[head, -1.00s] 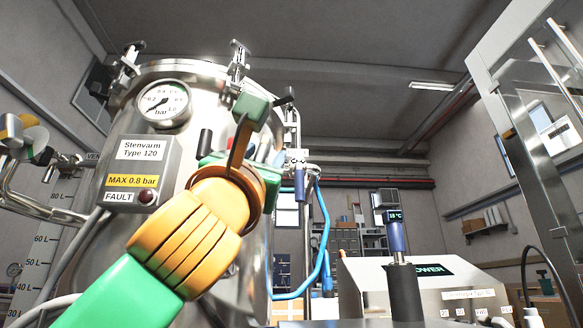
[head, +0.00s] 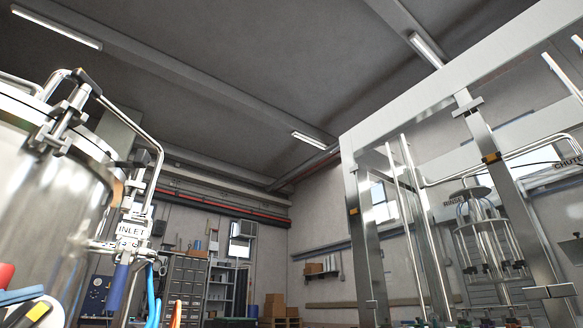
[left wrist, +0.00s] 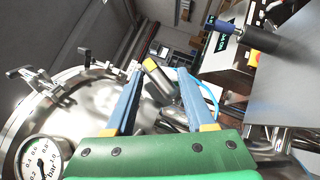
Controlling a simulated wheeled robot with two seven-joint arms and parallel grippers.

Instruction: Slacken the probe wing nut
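My left gripper (left wrist: 158,72) shows in the left wrist view, its two blue fingers spread apart and open. A silver cylinder (left wrist: 158,84) with a yellow-brown end shows between and beyond the fingers; I cannot tell whether they touch it. A blue-bodied device on a dark cylindrical post (left wrist: 262,42), perhaps the probe, stands at the upper right of that view, clear of the fingers. I cannot make out a wing nut in either view. My right gripper is not in view.
The steel vessel (head: 45,200) with lid clamps (head: 60,128) fills the left of the head view. The "INLET" fitting (head: 130,230) hangs beside it. A metal frame (head: 355,210) stands right. A pressure gauge (left wrist: 42,160) is lower left in the wrist view.

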